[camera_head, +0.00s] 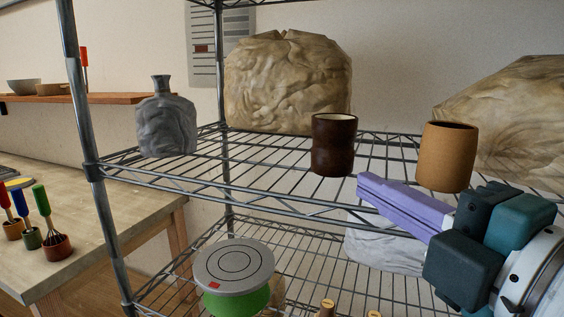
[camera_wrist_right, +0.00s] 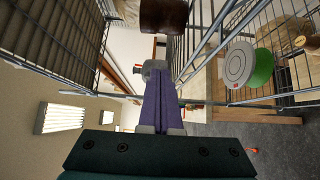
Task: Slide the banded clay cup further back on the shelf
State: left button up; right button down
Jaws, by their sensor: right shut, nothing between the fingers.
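Two cups stand upright on the upper wire shelf (camera_head: 262,180). The dark brown cup (camera_head: 334,147) has a pale inner rim and faint darker zones; the tan-orange cup (camera_head: 447,158) to its right looks plain. I cannot be sure which one is the banded clay cup. My right gripper (camera_head: 362,186) comes in from the right, its purple fingers shut and empty. Its tips are near the shelf's front edge, just right of the dark cup's base and apart from it. The dark cup also shows in the right wrist view (camera_wrist_right: 163,15), above the fingertips (camera_wrist_right: 158,74). My left gripper is not in view.
A grey vase (camera_head: 166,120) stands at the shelf's left end. A grey disc on a green base (camera_head: 234,268) is on the lower shelf. A workbench (camera_head: 98,238) with tools stands left.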

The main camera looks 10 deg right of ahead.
aim_at(341, 149)
jog(key=w, duration=0.2)
jog(key=w+a+p, duration=0.1)
jog(key=w, duration=0.5)
jog(key=shift+w+a+r+p, duration=0.15)
jog(key=shift+a+p, duration=0.15)
jog(key=shift+p, duration=0.05)
jog(key=w+d, duration=0.1)
jog(key=w, duration=0.1)
jog(key=shift+w+d, duration=0.4)
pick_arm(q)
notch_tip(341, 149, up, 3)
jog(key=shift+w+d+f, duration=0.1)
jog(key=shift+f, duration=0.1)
pick_arm(e)
jog(key=shift+w+d, duration=0.2)
jog(key=shift+w, duration=0.15)
jog(key=shift+w+d+f, duration=0.2)
jog(key=shift+w+d, duration=0.35)
jog(key=shift+w, duration=0.2)
jog(key=shift+w+d, duration=0.3)
jog(key=shift+w, duration=0.2)
jog(key=shift+w+d+r, duration=0.1)
jog(key=shift+w+d, duration=0.1)
jog(key=shift+w, duration=0.1)
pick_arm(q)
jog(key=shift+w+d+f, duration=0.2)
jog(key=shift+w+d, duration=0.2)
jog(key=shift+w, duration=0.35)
pick_arm(e)
jog(key=shift+s, duration=0.1)
